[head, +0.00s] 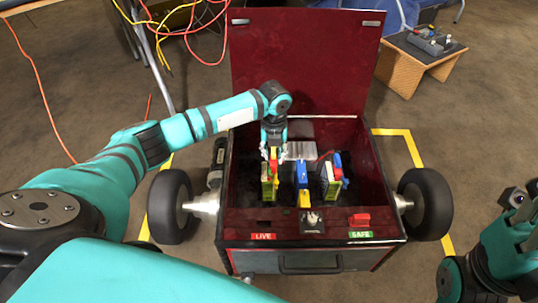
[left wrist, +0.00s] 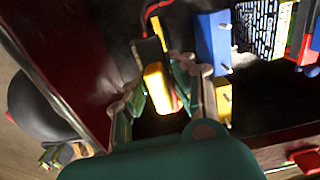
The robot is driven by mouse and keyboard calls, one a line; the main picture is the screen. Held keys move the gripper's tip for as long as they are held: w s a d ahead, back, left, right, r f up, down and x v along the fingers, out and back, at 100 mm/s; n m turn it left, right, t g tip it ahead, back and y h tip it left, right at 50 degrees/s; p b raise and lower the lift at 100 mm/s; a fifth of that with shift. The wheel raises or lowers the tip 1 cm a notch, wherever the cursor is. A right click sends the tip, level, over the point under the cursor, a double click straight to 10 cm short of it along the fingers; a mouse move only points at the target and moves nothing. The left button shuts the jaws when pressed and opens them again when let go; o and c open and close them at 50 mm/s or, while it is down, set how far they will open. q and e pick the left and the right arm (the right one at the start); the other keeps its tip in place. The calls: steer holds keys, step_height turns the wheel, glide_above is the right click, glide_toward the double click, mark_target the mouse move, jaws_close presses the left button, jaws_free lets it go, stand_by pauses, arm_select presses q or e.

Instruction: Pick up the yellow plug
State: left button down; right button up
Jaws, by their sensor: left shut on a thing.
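My left gripper (head: 273,156) reaches down into the open dark red box and is shut on the yellow plug (head: 274,164). In the left wrist view the yellow plug (left wrist: 158,88) sits between the two fingers (left wrist: 160,98), with a red part along its side. A red cable runs above it. The plug's lower end is hidden, so I cannot tell whether it is clear of what is below. Part of my right arm shows at the lower right of the head view; its fingers cannot be made out.
The box (head: 305,50) has its lid raised and wheels at both sides. Inside, a blue block (head: 302,172) and a yellow block (head: 305,197) stand right of the plug. The front panel carries LIVE (head: 263,237) and SAFE (head: 360,234) labels. A low wooden table (head: 401,69) stands behind right.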

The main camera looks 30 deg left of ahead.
arm_select(q)
steer(key=w+d+r, duration=0.1)
steer(key=w+d, duration=0.8)
steer(key=w, duration=0.2)
steer(key=shift+w, duration=0.2)
steer(key=shift+r, duration=0.15)
steer(key=shift+r+p, duration=0.65)
steer(key=shift+r, duration=0.15)
steer(key=shift+s, duration=0.1)
